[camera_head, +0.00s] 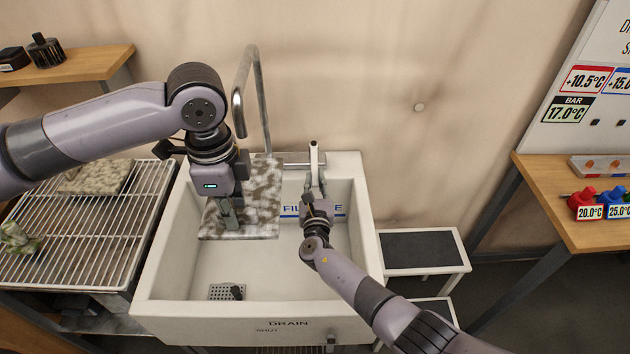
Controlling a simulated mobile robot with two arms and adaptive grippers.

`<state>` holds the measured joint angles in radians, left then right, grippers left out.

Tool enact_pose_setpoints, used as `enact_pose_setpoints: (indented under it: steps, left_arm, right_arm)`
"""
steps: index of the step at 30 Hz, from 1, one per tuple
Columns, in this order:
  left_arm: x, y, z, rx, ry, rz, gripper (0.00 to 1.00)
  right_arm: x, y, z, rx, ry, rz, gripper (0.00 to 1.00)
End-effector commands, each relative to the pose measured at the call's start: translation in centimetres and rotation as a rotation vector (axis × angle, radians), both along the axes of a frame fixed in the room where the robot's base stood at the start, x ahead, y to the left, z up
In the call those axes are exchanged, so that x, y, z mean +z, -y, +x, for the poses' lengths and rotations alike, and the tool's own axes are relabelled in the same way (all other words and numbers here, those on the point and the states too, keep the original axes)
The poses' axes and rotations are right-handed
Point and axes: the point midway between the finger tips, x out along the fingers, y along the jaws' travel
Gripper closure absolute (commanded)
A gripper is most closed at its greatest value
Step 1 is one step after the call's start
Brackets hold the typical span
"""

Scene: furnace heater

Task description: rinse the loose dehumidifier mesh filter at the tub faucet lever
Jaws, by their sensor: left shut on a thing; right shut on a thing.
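The mesh filter (262,190), a flat panel mottled grey-brown and white, stands tilted inside the white tub (160,311) near its back wall, below the metal spout (262,105). My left gripper (229,218) is shut on the filter at its left part and hides some of it. The pale faucet lever (314,160) stands upright at the tub's back edge, right of the filter. My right gripper (313,198) is shut at the lever's lower part, hiding where they touch. I cannot make out any running water.
A wire rack (75,235) left of the tub bears another mottled panel (97,178) and a greenish crumpled thing (16,238). A dark drain grate (226,292) lies on the tub floor. Step stools (420,250) and a wooden bench (560,205) stand to the right.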

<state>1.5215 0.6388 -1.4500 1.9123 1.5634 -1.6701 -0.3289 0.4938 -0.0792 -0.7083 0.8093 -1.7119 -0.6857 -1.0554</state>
Motion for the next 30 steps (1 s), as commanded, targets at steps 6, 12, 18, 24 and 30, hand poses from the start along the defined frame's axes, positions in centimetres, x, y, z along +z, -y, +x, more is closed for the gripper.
enact_pose_setpoints:
  steps: [6,12,18,24,30]
  left_arm:
    - [0.0,0.0,0.0,0.000,0.001,0.000,1.00]
    - [0.0,0.0,0.0,0.000,0.001,0.000,1.00]
    - [0.0,0.0,0.0,0.000,0.001,0.000,1.00]
    - [0.0,0.0,0.0,0.000,0.001,0.000,1.00]
    - [0.0,0.0,0.0,0.000,0.001,0.000,1.00]
  right_arm:
    - [0.0,0.2,0.0,0.004,0.000,-0.002,1.00]
    - [0.1,1.8,0.2,0.087,0.006,-0.008,1.00]
    - [0.3,3.7,0.5,0.219,0.009,-0.010,1.00]
    - [0.2,4.6,0.6,0.289,0.005,-0.003,1.00]
    - [0.2,4.7,0.6,0.300,0.003,0.001,1.00]
